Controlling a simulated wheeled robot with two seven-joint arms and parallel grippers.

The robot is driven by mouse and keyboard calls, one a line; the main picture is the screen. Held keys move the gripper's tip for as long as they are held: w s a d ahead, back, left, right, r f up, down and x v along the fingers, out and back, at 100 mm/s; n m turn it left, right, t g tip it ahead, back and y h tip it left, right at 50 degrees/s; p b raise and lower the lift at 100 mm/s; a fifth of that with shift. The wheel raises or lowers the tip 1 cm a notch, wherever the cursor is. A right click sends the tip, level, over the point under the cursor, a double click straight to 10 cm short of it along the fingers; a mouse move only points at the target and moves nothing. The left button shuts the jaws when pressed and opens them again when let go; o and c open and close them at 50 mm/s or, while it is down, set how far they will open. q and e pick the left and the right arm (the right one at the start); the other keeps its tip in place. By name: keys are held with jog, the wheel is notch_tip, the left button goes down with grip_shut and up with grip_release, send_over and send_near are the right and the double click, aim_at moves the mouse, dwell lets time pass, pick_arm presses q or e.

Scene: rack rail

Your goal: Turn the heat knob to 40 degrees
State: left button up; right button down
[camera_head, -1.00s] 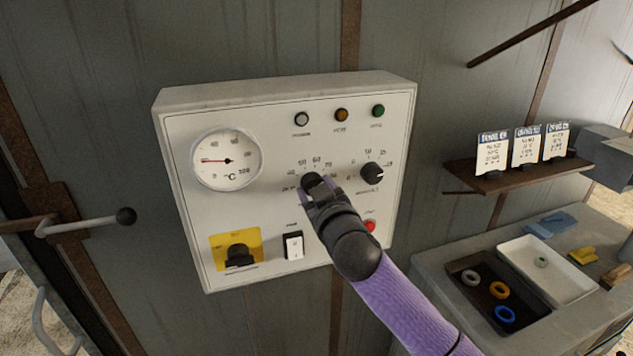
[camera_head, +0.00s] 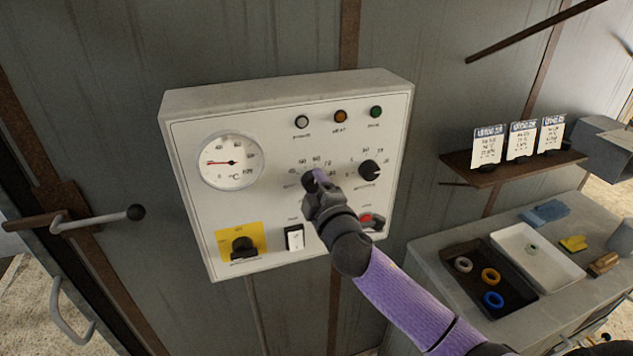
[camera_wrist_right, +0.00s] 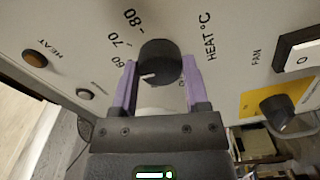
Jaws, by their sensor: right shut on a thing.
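The control panel (camera_head: 285,225) is a white box on the corrugated wall. My right gripper (camera_wrist_right: 161,78) is at the black heat knob (camera_wrist_right: 160,58), with its purple fingers on either side, shut on it. In the right wrist view the knob's white mark points to the lower left, near the 60 end of the visible 60, 70, 80 marks; the lower numbers are hidden by the finger. In the head view my right gripper (camera_head: 318,187) covers most of the knob. The dial gauge (camera_head: 231,161) has its red needle pointing left. My left gripper is not in view.
A second black knob (camera_head: 371,170) is to the right of my gripper, and a red button (camera_head: 366,218) is below it. A white rocker switch (camera_head: 294,238) and a black knob on yellow (camera_head: 243,246) are lower left. A lever (camera_head: 95,218) juts from the left.

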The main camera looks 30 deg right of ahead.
jog(key=n+p, duration=0.2)
jog(key=n, duration=0.4)
jog(key=n+p, duration=0.1)
jog(key=n, duration=0.5)
jog(key=shift+p, duration=0.4)
jog(key=shift+f, duration=0.1)
jog(key=shift+c, duration=0.4)
grip_release()
jog(key=v, duration=1)
jog(key=shift+b, duration=0.4)
